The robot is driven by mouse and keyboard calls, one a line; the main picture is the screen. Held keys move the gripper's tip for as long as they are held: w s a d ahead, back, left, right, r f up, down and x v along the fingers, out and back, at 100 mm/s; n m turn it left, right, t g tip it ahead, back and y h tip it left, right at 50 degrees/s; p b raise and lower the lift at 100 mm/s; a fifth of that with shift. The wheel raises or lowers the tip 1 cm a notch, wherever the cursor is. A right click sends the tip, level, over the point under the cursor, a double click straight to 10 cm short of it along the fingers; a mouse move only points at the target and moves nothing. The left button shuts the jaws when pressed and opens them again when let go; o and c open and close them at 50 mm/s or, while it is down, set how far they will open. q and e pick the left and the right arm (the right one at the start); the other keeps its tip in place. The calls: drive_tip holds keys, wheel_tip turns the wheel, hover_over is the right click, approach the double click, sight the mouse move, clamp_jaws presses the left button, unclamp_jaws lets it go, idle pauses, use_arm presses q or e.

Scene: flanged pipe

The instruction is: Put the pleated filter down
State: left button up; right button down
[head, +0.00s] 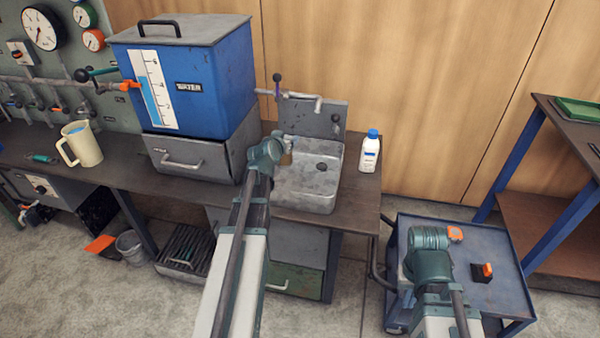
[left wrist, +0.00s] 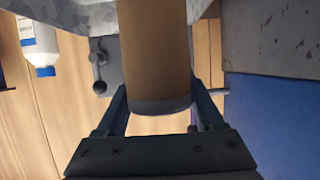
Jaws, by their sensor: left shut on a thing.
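The pleated filter (left wrist: 155,60) is a tan cylinder with a dark grey end cap, between the two fingers of my left gripper (left wrist: 160,98) in the left wrist view. My left gripper is shut on it. In the head view my left gripper (head: 282,148) is over the left part of the grey metal sink (head: 308,195), and only a small brown piece of the filter (head: 286,159) shows beside it. I cannot tell whether the filter touches the sink. My right gripper (head: 436,238) is over the blue cart; its fingers are hidden.
A white bottle with a blue cap (head: 370,152) stands right of the sink. A tap (head: 300,97) reaches over the sink from the blue water tank (head: 205,75). A cream jug (head: 82,145) stands on the bench at left. The blue cart (head: 505,245) holds a small orange-and-black item (head: 483,273).

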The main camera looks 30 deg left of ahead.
use_arm(q)
drive_tip(key=shift+f+b, duration=5)
drive_tip(key=shift+f, duration=0.1)
drive_tip(key=shift+r, duration=0.15)
drive_tip(key=o, duration=1)
drive_tip(key=shift+f, duration=0.2)
drive_tip(key=o, duration=0.4)
drive_tip(key=shift+o, duration=0.2)
drive_tip(key=shift+r, duration=0.1)
drive_tip(key=shift+r, duration=0.15)
drive_tip(key=p+v, duration=0.5)
drive_tip(key=v, duration=0.7)
